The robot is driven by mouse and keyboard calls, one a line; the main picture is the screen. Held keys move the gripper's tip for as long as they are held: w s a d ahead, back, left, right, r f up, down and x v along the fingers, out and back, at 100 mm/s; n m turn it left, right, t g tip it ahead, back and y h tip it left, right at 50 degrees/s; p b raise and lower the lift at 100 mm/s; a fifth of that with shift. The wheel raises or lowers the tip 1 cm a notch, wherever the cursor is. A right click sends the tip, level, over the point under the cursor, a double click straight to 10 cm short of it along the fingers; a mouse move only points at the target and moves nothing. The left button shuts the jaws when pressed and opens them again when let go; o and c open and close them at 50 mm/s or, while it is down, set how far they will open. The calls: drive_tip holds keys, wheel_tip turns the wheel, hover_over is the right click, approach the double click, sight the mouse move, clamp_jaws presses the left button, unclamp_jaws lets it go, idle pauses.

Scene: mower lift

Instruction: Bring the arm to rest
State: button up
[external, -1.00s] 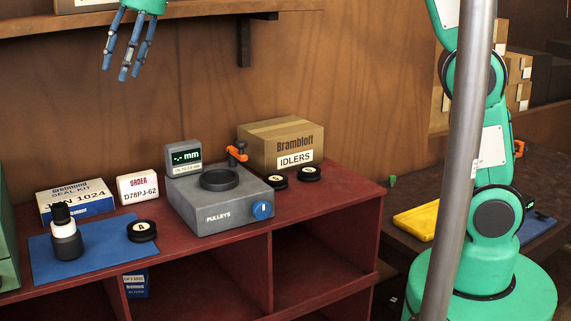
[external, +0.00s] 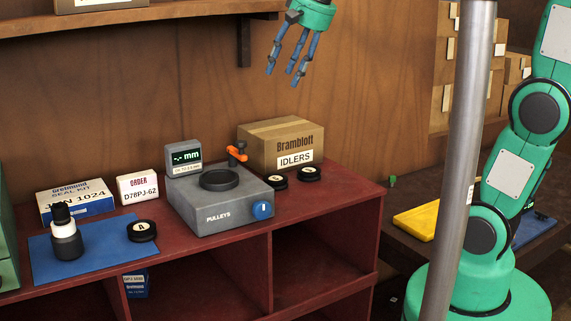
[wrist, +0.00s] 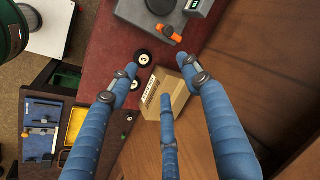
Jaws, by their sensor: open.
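My gripper (external: 290,72) hangs in the air at the top of the external view, above and right of the gauge and clear of the shelf top. Its blue fingers are spread open with nothing between them. In the wrist view the gripper (wrist: 165,90) points down over the cardboard box (wrist: 179,92) and two small black pulleys, well apart from them. My green arm comes in from the right side of the external view.
The red shelf unit (external: 330,205) holds the grey pulley gauge (external: 225,212), the Brambloft idlers box (external: 280,146), black pulleys and a blue mat (external: 95,262). A grey pole (external: 462,150) stands before my arm. A wooden wall shelf (external: 190,20) is left of the gripper.

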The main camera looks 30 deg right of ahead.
drive_tip(key=s+d+f+n+t+h+b, duration=0.1)
drive_tip(key=s+d+f+n+h+b, duration=0.1)
drive_tip(key=s+d+f, duration=1.3)
drive_tip(key=s+d+n+b, duration=0.1)
drive_tip(key=s+d, duration=0.1)
drive_tip(key=d, duration=0.2)
drive_tip(key=shift+s+d+f+n+b, duration=0.2)
drive_tip(key=shift+d+f+n+b, duration=0.1)
drive_tip(key=shift+f, duration=0.05)
drive_tip(key=shift+o, duration=0.6)
